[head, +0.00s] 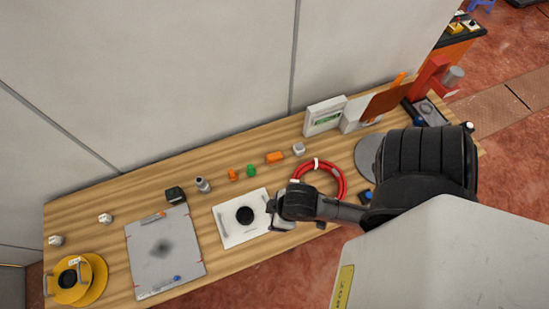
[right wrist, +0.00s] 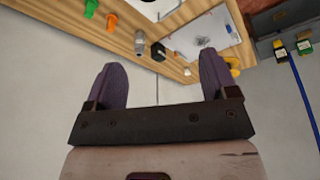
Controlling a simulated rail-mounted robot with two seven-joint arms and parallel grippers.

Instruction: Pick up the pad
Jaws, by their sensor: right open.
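Two flat things could be the pad, and I cannot tell which is meant. One is a white square plate (head: 230,235) with a black round patch (head: 244,215) and a handle at its left side. The other is a grey board (head: 140,245) with a dark smudge, further left; it also shows in the right wrist view (right wrist: 190,42). My right gripper (right wrist: 160,65) is open and nothing shows between its fingers. In the head view my right arm ends near the right edge of the white plate and covers part of it. My left gripper is out of view.
A red cable coil (head: 340,178), an orange block (head: 274,157), a green knob (head: 251,170), a silver fitting (head: 203,185) and a black block (head: 174,194) stand along the table (head: 100,195). A yellow reel (head: 97,283) lies at the left end. A wall (head: 150,80) rises behind.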

